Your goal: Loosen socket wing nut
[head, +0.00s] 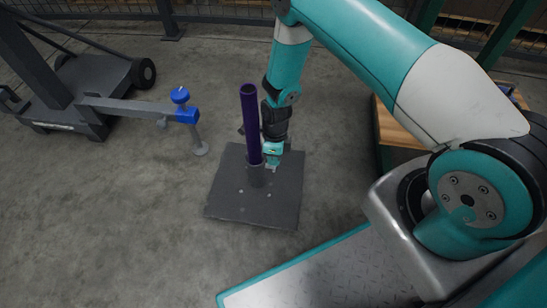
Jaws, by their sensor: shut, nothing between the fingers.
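A dark purple post (250,122) stands upright in a short grey socket (257,176) on a dark square base plate (228,192). My gripper (272,167) points down just right of the socket, close to the foot of the post, and looks shut. I cannot tell whether it touches the socket. The socket wing nut is not clearly visible; my gripper and wrist may hide it. A small dark part sticks out left of the post behind it, too small to make out.
A wheeled cart (92,85) at the left carries a grey bar (130,107) with a blue clamp and knob (186,113). A wooden-topped table (398,125) stands behind my arm at the right. Concrete floor is free left of and in front of the plate.

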